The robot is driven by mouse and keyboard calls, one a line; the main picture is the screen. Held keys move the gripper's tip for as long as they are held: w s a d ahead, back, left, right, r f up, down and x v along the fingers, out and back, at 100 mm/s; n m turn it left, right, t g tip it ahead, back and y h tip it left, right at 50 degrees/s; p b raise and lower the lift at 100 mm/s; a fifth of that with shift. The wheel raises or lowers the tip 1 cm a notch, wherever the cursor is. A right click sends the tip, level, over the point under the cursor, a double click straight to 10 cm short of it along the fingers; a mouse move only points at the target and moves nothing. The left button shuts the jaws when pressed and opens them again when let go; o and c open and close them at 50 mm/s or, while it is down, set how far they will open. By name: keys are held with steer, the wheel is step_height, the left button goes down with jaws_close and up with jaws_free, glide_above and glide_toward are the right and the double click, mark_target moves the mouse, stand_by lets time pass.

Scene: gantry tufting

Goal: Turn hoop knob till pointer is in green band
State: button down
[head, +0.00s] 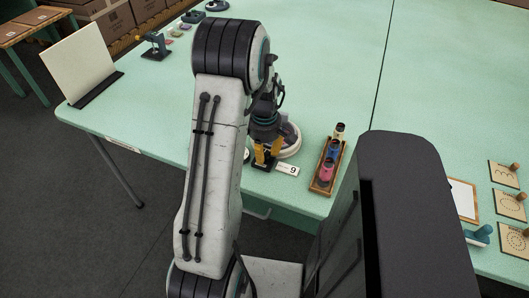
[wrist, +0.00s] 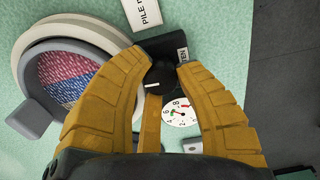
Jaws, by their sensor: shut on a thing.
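In the wrist view, my gripper (wrist: 160,66) has its ochre fingers closed around the black hoop knob (wrist: 160,78), which has a white mark on it. The hoop (wrist: 45,45), a pale ring around red and blue tufted cloth, is at the left. In the head view, my gripper (head: 265,158) points down beside the hoop (head: 293,140); the knob and dial are hidden there.
A white board (head: 78,62) stands at the table's left end. The pale green table (head: 320,70) is mostly clear behind.

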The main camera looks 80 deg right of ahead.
mark_target(266, 153)
steer(key=shift+a+f+n, duration=0.15)
steer(key=shift+n, duration=0.95)
steer(key=c, duration=1.2)
jaws_free()
steer(key=shift+s, duration=0.15)
steer(key=shift+o, duration=0.2)
steer(key=shift+d+r, duration=0.2)
steer(key=shift+r, duration=0.5)
step_height(266, 153, up, 11)
steer(key=shift+f, duration=0.15)
steer(key=shift+a, duration=0.1)
